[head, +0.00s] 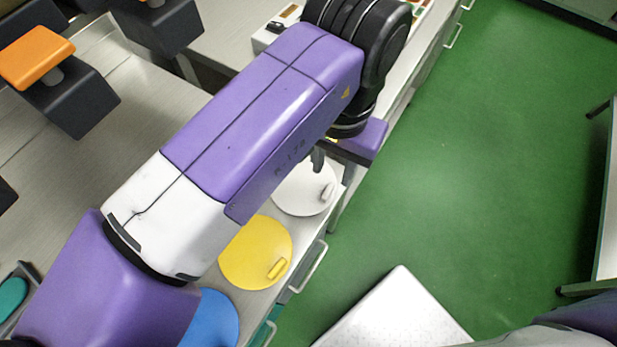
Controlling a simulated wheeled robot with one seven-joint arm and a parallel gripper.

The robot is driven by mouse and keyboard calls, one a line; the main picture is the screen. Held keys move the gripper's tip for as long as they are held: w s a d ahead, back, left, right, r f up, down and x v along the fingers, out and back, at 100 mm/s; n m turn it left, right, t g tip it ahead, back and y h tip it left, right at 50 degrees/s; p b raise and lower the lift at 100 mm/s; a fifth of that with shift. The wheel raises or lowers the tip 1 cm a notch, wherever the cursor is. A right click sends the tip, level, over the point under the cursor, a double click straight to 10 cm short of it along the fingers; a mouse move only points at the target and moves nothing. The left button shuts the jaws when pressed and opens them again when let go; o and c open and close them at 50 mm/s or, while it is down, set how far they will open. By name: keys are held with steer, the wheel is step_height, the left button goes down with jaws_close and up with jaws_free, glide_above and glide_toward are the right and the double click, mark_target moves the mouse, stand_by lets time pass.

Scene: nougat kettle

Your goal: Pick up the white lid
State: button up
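The white lid (300,194) is a round flat disc lying on the counter beside the green floor. A small raised white handle (327,191) stands near its right edge. My purple and white arm covers its left and upper parts. My gripper (318,160) is over the far part of the white lid. Only a dark fingertip shows below the arm, close to the lid. I cannot tell whether it touches the lid, and the other finger is hidden.
A yellow lid (255,250) with a yellow handle and a blue lid (214,320) lie nearer on the same counter. Drawer handles (308,268) stick out from its front. A white perforated surface (395,315) is at the bottom. The green floor (470,180) is open at right.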

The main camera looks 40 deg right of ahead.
mark_target(330, 187)
step_height(330, 187, down, 7)
steer(key=shift+r, duration=0.2)
jaws_close()
